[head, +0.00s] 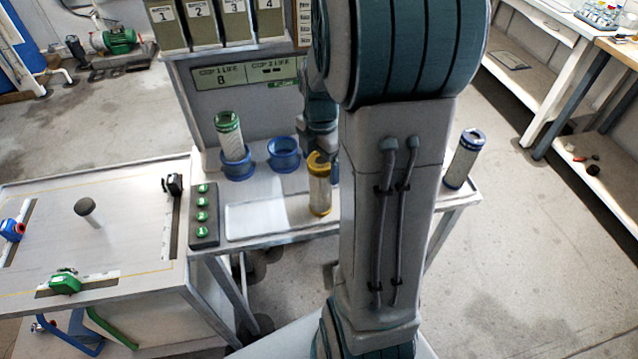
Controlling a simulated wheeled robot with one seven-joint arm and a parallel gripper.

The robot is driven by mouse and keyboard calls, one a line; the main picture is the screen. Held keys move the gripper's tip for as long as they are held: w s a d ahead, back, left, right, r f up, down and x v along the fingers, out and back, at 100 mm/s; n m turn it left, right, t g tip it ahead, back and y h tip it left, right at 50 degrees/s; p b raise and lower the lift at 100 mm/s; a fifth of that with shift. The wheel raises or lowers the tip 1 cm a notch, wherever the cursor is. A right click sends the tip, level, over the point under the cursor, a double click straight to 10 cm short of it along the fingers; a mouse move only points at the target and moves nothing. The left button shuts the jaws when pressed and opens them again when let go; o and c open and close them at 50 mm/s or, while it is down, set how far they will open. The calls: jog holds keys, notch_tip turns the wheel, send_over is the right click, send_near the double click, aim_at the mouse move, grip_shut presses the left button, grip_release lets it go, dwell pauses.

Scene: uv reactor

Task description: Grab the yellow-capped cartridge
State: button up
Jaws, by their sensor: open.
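The yellow-capped cartridge (319,190) stands upright on the white bench, just left of my arm. It has a pale cylindrical body with a yellow cap and a yellow base. My gripper (322,150) is at the cartridge's top, seen from behind. The jaws are open; the arm and wrist hide most of them, and I cannot tell whether they touch the cap.
A green-capped cartridge (229,137) stands in a blue holder (238,166); an empty blue holder (284,154) is beside it. A blue-capped cartridge (463,158) stands at the right end. A button panel (203,216) and white tray (256,218) lie left.

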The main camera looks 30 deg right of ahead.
aim_at(321, 186)
jog(key=shift+f, duration=1.55)
jog(key=shift+w, duration=0.1)
jog(key=c, duration=1.4)
